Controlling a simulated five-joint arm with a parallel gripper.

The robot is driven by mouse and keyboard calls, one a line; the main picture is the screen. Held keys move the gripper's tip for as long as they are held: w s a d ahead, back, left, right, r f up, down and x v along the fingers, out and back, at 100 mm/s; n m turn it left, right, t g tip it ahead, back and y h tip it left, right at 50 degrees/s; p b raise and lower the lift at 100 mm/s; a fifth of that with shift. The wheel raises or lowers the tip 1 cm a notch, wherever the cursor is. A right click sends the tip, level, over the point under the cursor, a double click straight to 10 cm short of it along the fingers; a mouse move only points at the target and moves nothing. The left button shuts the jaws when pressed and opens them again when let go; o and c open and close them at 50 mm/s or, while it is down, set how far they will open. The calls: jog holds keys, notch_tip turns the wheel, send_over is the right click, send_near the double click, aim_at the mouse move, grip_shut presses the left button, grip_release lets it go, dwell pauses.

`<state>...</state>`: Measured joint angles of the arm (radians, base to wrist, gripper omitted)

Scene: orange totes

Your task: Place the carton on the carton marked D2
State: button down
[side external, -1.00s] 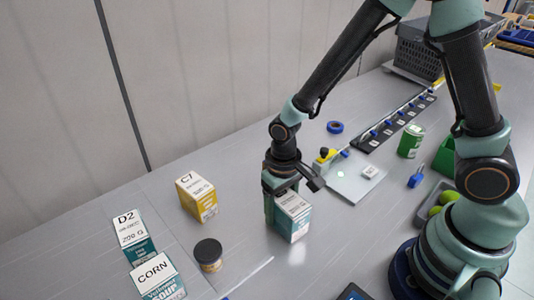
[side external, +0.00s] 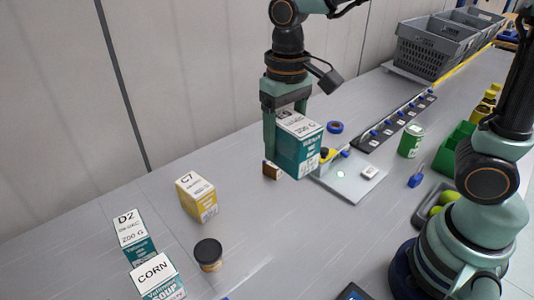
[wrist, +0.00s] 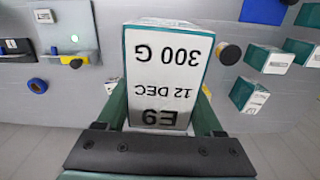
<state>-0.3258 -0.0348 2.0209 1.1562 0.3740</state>
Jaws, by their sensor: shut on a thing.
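The held carton (side external: 300,150) is teal with a white top; the wrist view shows its white face (wrist: 165,75) marked E9, 12 DEC and 300 G. My gripper (side external: 284,145) is shut on it, one finger on each side, and holds it upright above the table. The carton marked D2 (side external: 134,238), white on top and teal below, stands on the table at the lower left, well away from my gripper. Its white top carries no other thing. I cannot tell surely which carton in the wrist view is D2.
A carton marked CORN (side external: 158,278) stands close in front of D2. A small brown block (side external: 271,170) lies beneath the gripper. Grey crates (side external: 432,45) stand at the back right.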

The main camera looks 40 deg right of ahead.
jog(key=shift+w+a+r+n, duration=0.2)
jog(key=shift+r+n, duration=0.1)
jog(key=w+a+r+n, duration=0.1)
jog(key=w+a+n, duration=0.35)
jog(key=n, duration=3.55)
send_near(137, 227)
jog(key=s+r, duration=0.3)
jog(key=s, duration=0.1)
jog(key=shift+n, duration=0.3)
jog(key=shift+a+f, duration=0.2)
jog(key=shift+f, duration=3.95)
jog(key=shift+f, duration=0.2)
grip_release()
